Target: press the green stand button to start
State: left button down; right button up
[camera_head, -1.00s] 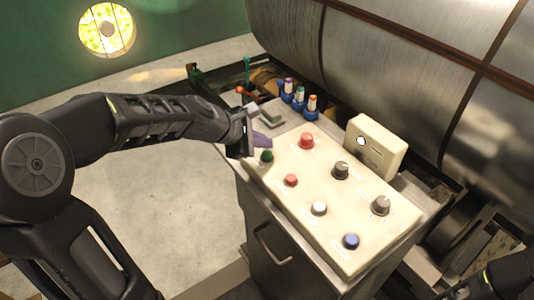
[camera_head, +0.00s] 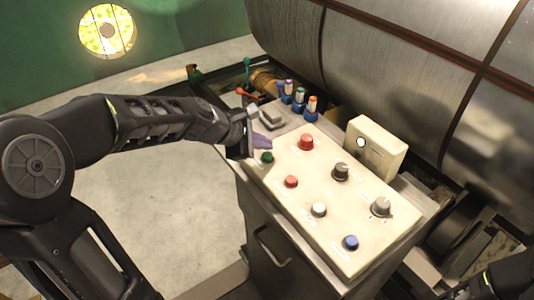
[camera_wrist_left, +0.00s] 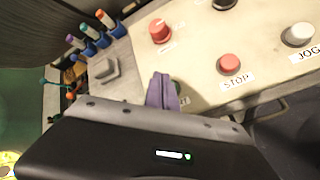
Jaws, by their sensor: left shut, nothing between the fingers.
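The green button (camera_head: 267,157) sits at the near left corner of the cream control panel (camera_head: 325,230) in the head view. My left gripper (camera_head: 262,141) is shut and empty, its purple fingertips just beside and above the green button. In the left wrist view the shut fingertips (camera_wrist_left: 162,92) cover most of the green button (camera_wrist_left: 178,88), and only a sliver shows. I cannot tell whether they touch it. My right arm shows only in part at the lower right of the head view, and its fingertips cannot be made out.
A red STOP button (camera_head: 291,181), a red knob (camera_head: 306,142), a white button (camera_head: 319,209), a blue button (camera_head: 351,242) and dark knobs share the panel. A large metal cylinder (camera_head: 400,80) lies beyond.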

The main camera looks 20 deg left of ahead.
aim_at(264, 156)
pick_arm(q)
jog(key=shift+f, duration=0.1)
dwell(0.7)
jog(key=shift+f+b, duration=0.3)
jog(key=shift+f, duration=0.05)
jog(key=shift+f+b, duration=0.45)
jog(key=shift+f, duration=0.05)
dwell(0.7)
jog(key=shift+r, duration=0.15)
jog(key=shift+r+p, duration=0.8)
jog(key=shift+p, duration=0.15)
notch_tip(264, 156, up, 5)
jog(key=p, duration=0.5)
dwell(0.8)
